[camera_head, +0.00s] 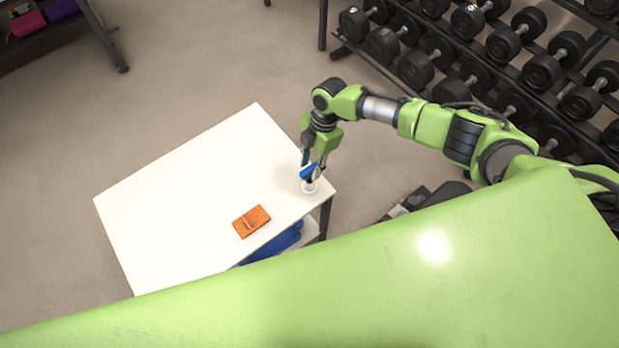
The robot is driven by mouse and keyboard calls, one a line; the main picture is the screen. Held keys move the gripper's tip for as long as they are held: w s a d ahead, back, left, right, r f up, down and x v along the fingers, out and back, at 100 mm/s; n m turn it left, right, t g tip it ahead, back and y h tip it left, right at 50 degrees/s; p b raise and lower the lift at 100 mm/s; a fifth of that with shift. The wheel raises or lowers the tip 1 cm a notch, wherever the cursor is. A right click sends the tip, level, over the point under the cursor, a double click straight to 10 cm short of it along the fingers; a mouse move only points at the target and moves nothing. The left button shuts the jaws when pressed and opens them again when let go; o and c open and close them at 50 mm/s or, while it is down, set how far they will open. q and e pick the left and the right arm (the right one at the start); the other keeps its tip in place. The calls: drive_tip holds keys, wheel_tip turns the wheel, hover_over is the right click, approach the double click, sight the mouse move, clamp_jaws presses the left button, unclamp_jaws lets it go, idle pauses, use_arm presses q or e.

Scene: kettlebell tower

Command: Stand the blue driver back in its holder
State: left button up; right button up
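The blue driver (308,172) is at the right corner of the white table, in the head view. Its blue handle looks tilted, and its shaft is too small to make out. A small pale round holder (309,188) stands at the table's corner, just below the handle in the picture. I cannot tell whether the driver's tip is inside it. My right gripper (313,169) points down over this corner, with its fingertips at the blue handle, and appears shut on it. My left gripper is not in view.
An orange block or pad (251,221) with a small item on top lies on the white table (180,205). The table's left and middle are clear. A blue object (278,243) shows under the near edge. A dumbbell rack (480,50) stands at the upper right.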

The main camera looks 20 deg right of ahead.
drive_tip(key=shift+r, duration=0.15)
drive_tip(key=p+v, duration=0.5)
drive_tip(key=v, duration=0.2)
idle(0.5)
